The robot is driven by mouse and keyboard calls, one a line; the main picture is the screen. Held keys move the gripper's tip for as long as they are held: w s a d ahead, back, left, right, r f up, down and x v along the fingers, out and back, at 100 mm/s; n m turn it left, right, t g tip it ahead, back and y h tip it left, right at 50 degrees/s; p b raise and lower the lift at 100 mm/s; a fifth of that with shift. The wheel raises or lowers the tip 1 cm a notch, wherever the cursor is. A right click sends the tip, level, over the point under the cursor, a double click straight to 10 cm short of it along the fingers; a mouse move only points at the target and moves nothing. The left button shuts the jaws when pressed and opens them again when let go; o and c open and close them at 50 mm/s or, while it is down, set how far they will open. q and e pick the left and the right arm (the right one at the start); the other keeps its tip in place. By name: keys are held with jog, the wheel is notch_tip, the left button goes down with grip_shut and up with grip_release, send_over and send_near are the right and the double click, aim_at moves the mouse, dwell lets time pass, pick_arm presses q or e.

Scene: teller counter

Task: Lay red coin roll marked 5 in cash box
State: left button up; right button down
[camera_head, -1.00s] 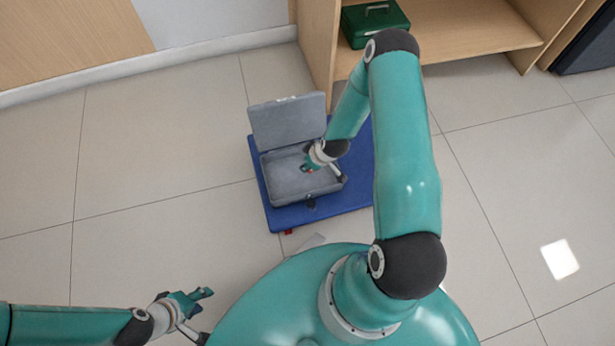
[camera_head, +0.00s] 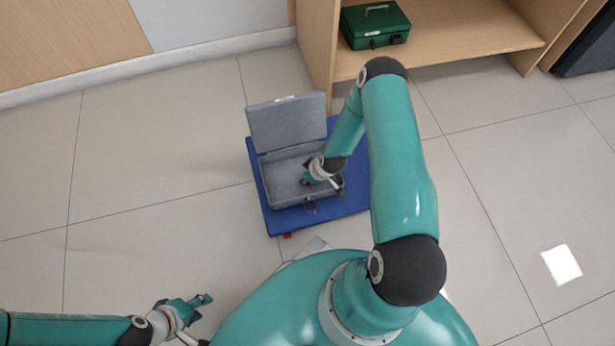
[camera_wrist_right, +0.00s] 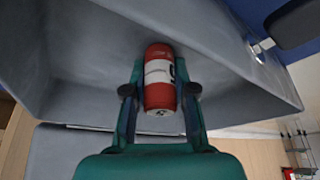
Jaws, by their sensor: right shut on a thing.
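The red coin roll (camera_wrist_right: 159,90), with a white label and part of a black mark, lies between the fingers of my right gripper (camera_wrist_right: 160,92) in the right wrist view. The gripper is shut on it. The grey cash box (camera_head: 270,186) stands with its lid (camera_head: 286,121) raised, and the right gripper (camera_head: 306,182) reaches into its right part in the head view. The box's inner wall and floor surround the roll in the wrist view; I cannot tell whether the roll touches the floor. My left gripper (camera_head: 203,301) is empty and its fingers look apart, at the lower left.
The cash box stands on a blue platform (camera_head: 345,203) on the tiled floor. A green box (camera_head: 375,25) with a handle sits on a wooden shelf (camera_head: 460,40) behind. A small red thing (camera_head: 287,235) shows at the platform's front edge. The floor at left is clear.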

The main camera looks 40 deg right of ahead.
jog(key=c, duration=0.9)
grip_release()
jog(key=shift+c, duration=0.2)
jog(key=shift+r, duration=0.2)
jog(key=a+p+v, duration=0.1)
jog(key=p+v, duration=0.3)
jog(key=v, duration=0.8)
jog(key=s+a+r+m+g+y, duration=0.1)
jog(key=s+a+r, duration=0.1)
jog(key=a, duration=0.5)
jog(key=s+a+r+m+g+y, duration=0.1)
jog(key=s+a+r, duration=0.1)
jog(key=a, duration=0.6)
jog(key=s+a+r+m+g+y, duration=0.1)
jog(key=s+a+r, duration=0.1)
jog(key=a, duration=0.6)
jog(key=shift+s+m+g, duration=0.4)
jog(key=shift+s, duration=0.25)
jog(key=shift+r+p, duration=0.15)
jog(key=shift+p, duration=0.15)
